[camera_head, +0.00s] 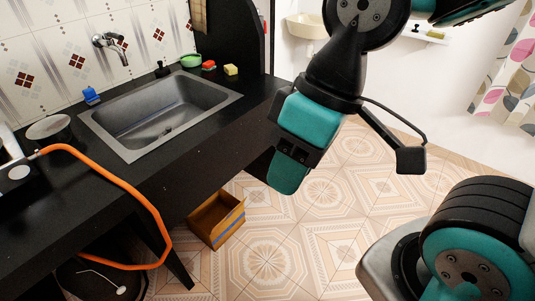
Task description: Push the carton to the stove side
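The carton (216,219) is an open brown cardboard box on the tiled floor, beside the counter's front leg and partly under the counter edge. The stove (14,172) is only partly seen at the left edge, on the black counter. An orange hose (137,194) runs from it down below the counter. My gripper (280,170) hangs in the middle of the view, pointing down, above and to the right of the carton and apparently apart from it. Its fingertips are seen at an angle, so its opening is unclear. I see nothing held in it.
The black counter (182,160) with a steel sink (160,112) fills the left side. Its dark leg (168,250) stands just left of the carton. A dark rounded object (97,280) is below the counter at bottom left. Tiled floor right of the carton is clear.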

